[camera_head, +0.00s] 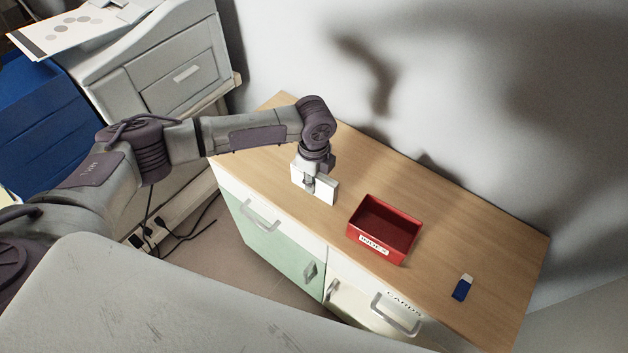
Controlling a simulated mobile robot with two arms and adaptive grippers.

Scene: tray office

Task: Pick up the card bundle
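The card bundle (325,192) is a white flat block near the middle of the wooden desk top, standing on edge. My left gripper (309,184) points down at it from above. One finger lies against the near face of the bundle; the other is hidden behind it. The gripper looks shut on the bundle. I cannot tell whether the bundle's lower edge touches the desk. My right gripper is not in view.
A red open tray (411,240) with a white label stands just right of the bundle. A blue and white eraser-like block (462,288) lies farther right. The desk (466,240) is otherwise clear, with a wall behind. A printer (165,60) stands at the left.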

